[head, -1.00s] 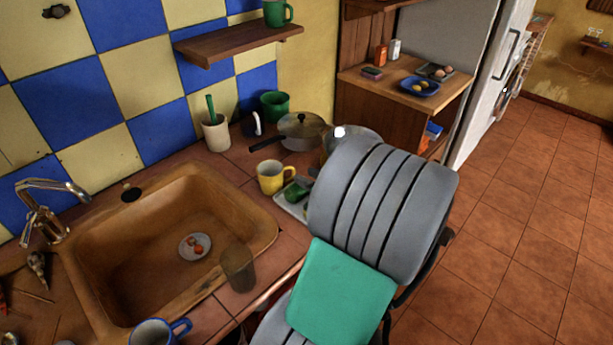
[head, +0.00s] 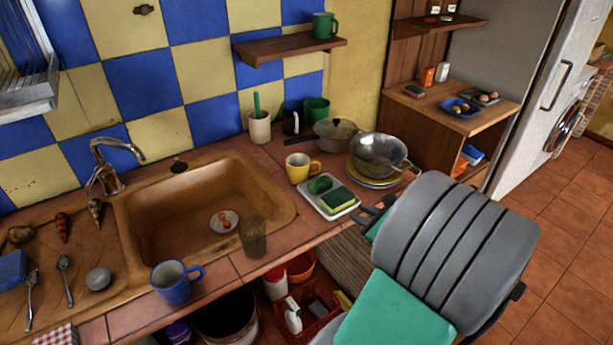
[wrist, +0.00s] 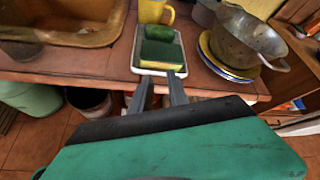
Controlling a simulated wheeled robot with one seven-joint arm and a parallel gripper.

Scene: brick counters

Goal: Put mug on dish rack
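A blue mug (head: 177,282) stands upright on the counter's front edge, left of centre. A yellow mug (head: 302,168) stands behind a small white tray; its lower part shows in the wrist view (wrist: 154,12). A green mug (head: 325,25) stands on the wall shelf. A white rack (head: 27,92), apparently the dish rack, is partly in view at the upper left. My gripper (head: 377,208) is in front of the counter, near the tray. In the wrist view my gripper (wrist: 159,76) has its fingers apart, with nothing between them.
The sink (head: 190,215) holds a small plate, with a glass (head: 253,237) at its front edge. The tray (head: 330,200) holds a green sponge. A colander (head: 380,155) sits on plates at the right. Spoons and a grey ball (head: 98,279) lie on the left.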

